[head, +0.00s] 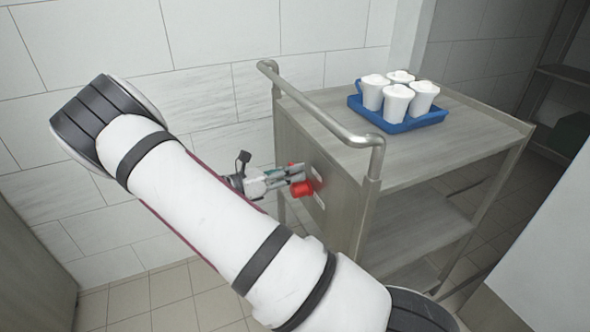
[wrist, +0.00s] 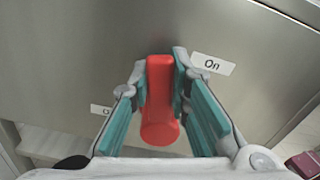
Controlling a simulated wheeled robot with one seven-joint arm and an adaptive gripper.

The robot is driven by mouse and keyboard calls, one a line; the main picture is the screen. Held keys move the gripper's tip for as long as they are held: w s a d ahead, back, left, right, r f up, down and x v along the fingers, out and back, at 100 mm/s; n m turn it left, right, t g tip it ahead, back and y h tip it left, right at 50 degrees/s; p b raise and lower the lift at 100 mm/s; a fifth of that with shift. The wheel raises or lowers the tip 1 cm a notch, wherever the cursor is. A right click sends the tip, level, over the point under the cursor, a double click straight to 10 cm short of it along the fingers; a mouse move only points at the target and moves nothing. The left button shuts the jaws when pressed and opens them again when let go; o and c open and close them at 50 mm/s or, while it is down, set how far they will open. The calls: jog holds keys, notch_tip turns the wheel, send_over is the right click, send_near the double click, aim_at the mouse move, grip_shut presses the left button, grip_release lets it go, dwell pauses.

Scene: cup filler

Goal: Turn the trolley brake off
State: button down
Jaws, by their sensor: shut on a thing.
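The trolley (head: 345,190) stands right of centre in the head view, with a grey end panel facing my arm. A red brake handle (head: 301,188) sticks out from this panel; it fills the middle of the wrist view (wrist: 160,105). My gripper (head: 285,177) is at the panel, its teal-padded fingers (wrist: 160,85) on both sides of the handle and shut on it. A white label reading "On" (wrist: 213,64) is just right of the handle. A second label (wrist: 101,110) at the left is mostly hidden by a finger, so its full word cannot be read.
A blue tray (head: 408,122) with several white cups (head: 396,100) stands on the trolley top. A metal push rail (head: 320,108) runs above the panel, over my gripper. A tiled wall (head: 220,60) stands behind. A pale surface (head: 550,250) is at the right.

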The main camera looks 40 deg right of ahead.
jog(key=w+d+f+n, duration=0.1)
jog(key=w+f+n, duration=0.3)
jog(key=n, duration=1.1)
jog(key=shift+w+f, duration=0.15)
jog(key=shift+f, duration=0.7)
jog(key=c, duration=1.5)
grip_release()
jog(key=v, duration=1.2)
